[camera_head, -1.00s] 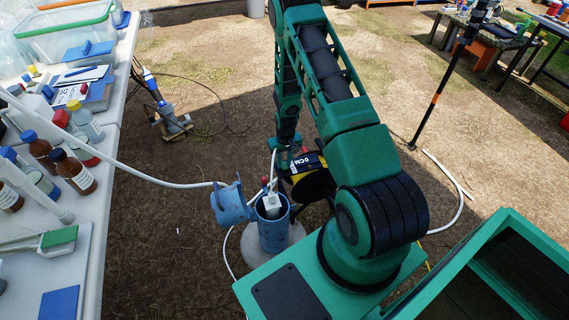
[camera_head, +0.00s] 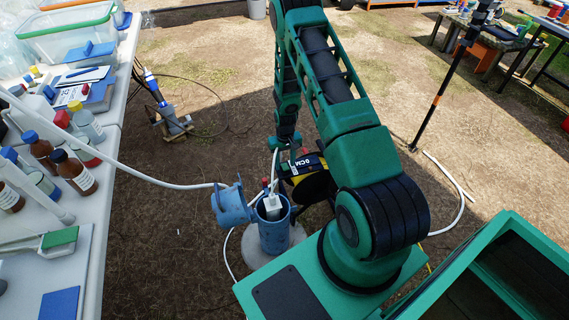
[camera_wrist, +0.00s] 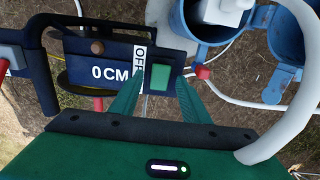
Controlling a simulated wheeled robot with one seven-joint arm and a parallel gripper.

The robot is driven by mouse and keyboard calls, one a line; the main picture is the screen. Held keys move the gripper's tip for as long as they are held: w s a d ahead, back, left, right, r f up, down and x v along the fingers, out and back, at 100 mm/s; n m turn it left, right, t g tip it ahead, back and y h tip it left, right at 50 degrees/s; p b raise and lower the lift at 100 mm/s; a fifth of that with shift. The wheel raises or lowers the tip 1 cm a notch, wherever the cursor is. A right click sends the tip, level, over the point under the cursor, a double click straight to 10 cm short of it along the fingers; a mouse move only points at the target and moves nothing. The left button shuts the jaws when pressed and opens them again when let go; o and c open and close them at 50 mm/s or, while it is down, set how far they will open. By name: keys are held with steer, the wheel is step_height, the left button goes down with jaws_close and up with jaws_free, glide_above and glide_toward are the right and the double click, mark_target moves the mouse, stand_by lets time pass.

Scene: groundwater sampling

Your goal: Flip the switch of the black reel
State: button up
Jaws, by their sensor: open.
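The black reel (camera_head: 315,187) stands on the ground beside the blue well pipe, with a dark panel on top marked "0 CM". In the wrist view its dark panel (camera_wrist: 95,72) fills the upper left. A green rectangular switch (camera_wrist: 160,77) sits at the panel's right end, beside a white label reading "OFF". My gripper (camera_wrist: 160,88) is open, its two green fingers pointing at the panel, one on each side of the switch. Whether the fingers touch it I cannot tell. In the head view, my arm partly hides the reel.
The blue well pipe (camera_head: 273,236) has its blue cap (camera_head: 231,205) hinged open to the left and a white fitting (camera_head: 272,205) inside. A thick white hose (camera_head: 150,181) runs to the sampling table (camera_head: 92,262) at left. A red knob (camera_wrist: 203,72) is close right of the fingers.

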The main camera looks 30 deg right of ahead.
step_height(320, 180, up, 10)
steer(key=shift+r, duration=0.25)
steer(key=shift+w, duration=0.1)
stand_by(0.5)
step_height(320, 180, up, 14)
glide_above(285, 166)
steer(key=s+d, duration=0.1)
steer(key=s, duration=0.3)
steer(key=s+r+m, duration=0.2)
steer(key=s+r, duration=0.8)
steer(key=r, duration=0.3)
steer(key=s+a+r, duration=0.2)
steer(key=s+r, duration=0.1)
steer(key=s, duration=0.4)
steer(key=s+a+r, duration=0.1)
steer(key=s+r, duration=0.2)
steer(key=s, duration=0.4)
steer(key=s+a+r+m, duration=0.1)
steer(key=s+a+r, duration=0.1)
steer(key=s+r, duration=0.2)
steer(key=s, duration=0.3)
steer(key=shift+s+a, duration=0.2)
steer(key=shift+a, duration=0.15)
steer(key=shift+r, duration=0.1)
steer(key=shift+c, duration=0.7)
